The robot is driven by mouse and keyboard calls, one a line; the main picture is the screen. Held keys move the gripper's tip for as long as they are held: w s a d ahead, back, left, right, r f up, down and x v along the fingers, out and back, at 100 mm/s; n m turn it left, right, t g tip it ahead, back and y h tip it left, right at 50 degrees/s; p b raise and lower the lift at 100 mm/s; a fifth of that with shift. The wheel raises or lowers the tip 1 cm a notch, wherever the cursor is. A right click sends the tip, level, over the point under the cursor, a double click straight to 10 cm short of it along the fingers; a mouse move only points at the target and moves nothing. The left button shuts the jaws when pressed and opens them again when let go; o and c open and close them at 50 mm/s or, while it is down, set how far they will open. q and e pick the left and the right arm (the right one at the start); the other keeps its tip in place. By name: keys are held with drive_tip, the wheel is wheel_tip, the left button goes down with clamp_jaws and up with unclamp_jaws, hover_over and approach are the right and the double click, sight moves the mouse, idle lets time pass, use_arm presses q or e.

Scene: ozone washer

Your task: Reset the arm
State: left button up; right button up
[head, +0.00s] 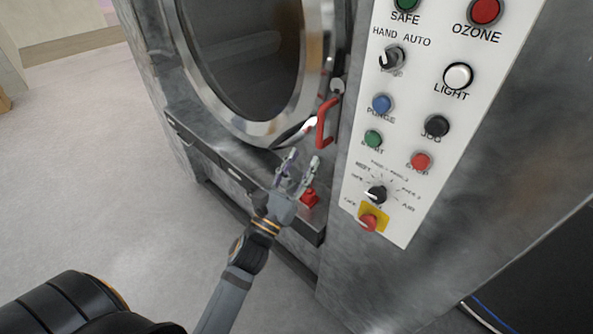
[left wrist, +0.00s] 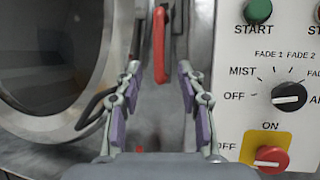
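My left gripper (head: 299,172) is in front of the washer, below its round door (head: 312,88) and close to the red door handle (head: 323,122). Its two fingers are spread apart with nothing between them. In the left wrist view the gripper (left wrist: 160,88) is also open, with purple pads facing each other. The red handle (left wrist: 159,45) shows beyond and between the fingertips there, and I see a visible gap around it. My right gripper does not show in either view.
The white control panel (head: 440,110) with buttons and knobs is right of the gripper. A red part (head: 309,197) sits on the ledge beside the gripper. A yellow-backed red switch (head: 369,221) is at the panel's bottom. The floor (head: 90,170) at left is clear.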

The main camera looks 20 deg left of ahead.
use_arm(q)
drive_tip(key=shift+v, duration=1.1)
wheel_tip(320, 180, down, 23)
drive_tip(key=w+d+m+g+h, duration=0.1)
drive_tip(key=w+d+m+g, duration=0.1)
drive_tip(key=m+g, duration=0.6)
drive_tip(key=s+a+f+m+g+y, duration=0.15)
drive_tip(key=s+f+m, duration=0.3)
drive_tip(key=f, duration=0.65)
drive_tip(key=s+f+m+g, duration=0.25)
drive_tip(key=f+m, duration=0.35)
drive_tip(key=f, duration=0.4)
drive_tip(key=s+a+f+m+g+y, duration=0.1)
drive_tip(key=s+a+f+m+g, duration=0.2)
drive_tip(key=s+f, duration=0.5)
drive_tip(key=s+a+f+m+g+y, duration=0.1)
drive_tip(key=s+f+m+g, duration=0.1)
drive_tip(key=s+f+m, duration=0.45)
drive_tip(key=s+a+f+m+g, duration=0.2)
drive_tip(key=s+a+f+m, duration=0.1)
drive_tip(key=s, duration=0.6)
drive_tip(key=s+a+f+m+g+y, duration=0.1)
drive_tip(key=s+a+f+m+g, duration=0.1)
drive_tip(key=s+f, duration=0.3)
drive_tip(key=s+m, duration=0.1)
drive_tip(key=s, duration=0.2)
drive_tip(key=shift+s+a+m, duration=0.3)
drive_tip(key=shift+s+a, duration=0.1)
